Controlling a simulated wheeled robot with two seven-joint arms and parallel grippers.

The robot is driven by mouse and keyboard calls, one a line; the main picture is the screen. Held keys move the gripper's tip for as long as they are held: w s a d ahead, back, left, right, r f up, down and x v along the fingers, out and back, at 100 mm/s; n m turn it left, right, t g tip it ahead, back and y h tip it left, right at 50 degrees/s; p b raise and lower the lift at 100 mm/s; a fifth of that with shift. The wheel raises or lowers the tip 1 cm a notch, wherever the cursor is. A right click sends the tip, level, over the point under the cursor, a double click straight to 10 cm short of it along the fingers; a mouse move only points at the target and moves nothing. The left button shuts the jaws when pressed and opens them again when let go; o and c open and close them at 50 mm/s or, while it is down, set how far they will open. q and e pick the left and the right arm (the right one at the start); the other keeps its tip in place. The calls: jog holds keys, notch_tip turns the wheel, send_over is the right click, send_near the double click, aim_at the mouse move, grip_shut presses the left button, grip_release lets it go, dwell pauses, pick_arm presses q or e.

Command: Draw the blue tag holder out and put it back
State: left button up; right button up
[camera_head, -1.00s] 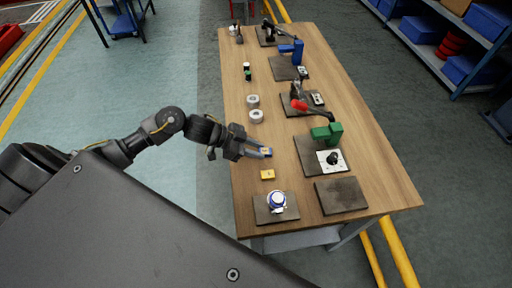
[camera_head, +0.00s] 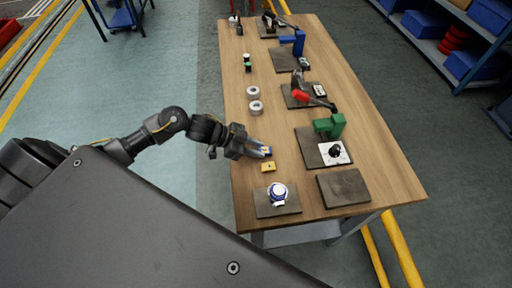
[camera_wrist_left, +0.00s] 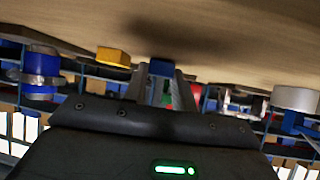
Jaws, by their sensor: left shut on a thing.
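My left gripper (camera_head: 258,149) reaches over the left edge of the table and is shut on the blue tag holder (camera_head: 267,151), a small blue piece at its fingertips. In the left wrist view the blue tag holder (camera_wrist_left: 161,68) shows between the two fingers, close to the wooden surface. I cannot tell whether it touches the table. A yellow block (camera_head: 268,166) lies on the table just in front of the gripper; it also shows in the left wrist view (camera_wrist_left: 113,57). My right gripper is out of view.
A blue and white round part (camera_head: 278,192) stands on a dark plate near the front. The wooden middle strip is clear.

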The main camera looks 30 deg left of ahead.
pick_arm(q)
jog(key=shift+f, duration=0.2)
dwell(0.4)
jog(key=o, duration=0.9)
jog(key=shift+a, duration=0.1)
jog(key=shift+s+a+r+p, duration=0.3)
jog(key=shift+a+r+p, duration=0.2)
jog(key=shift+p, duration=0.2)
jog(key=shift+p+v, duration=1.1)
jog(key=shift+v, duration=0.65)
notch_tip(320, 180, up, 8)
jog(key=p, duration=0.8)
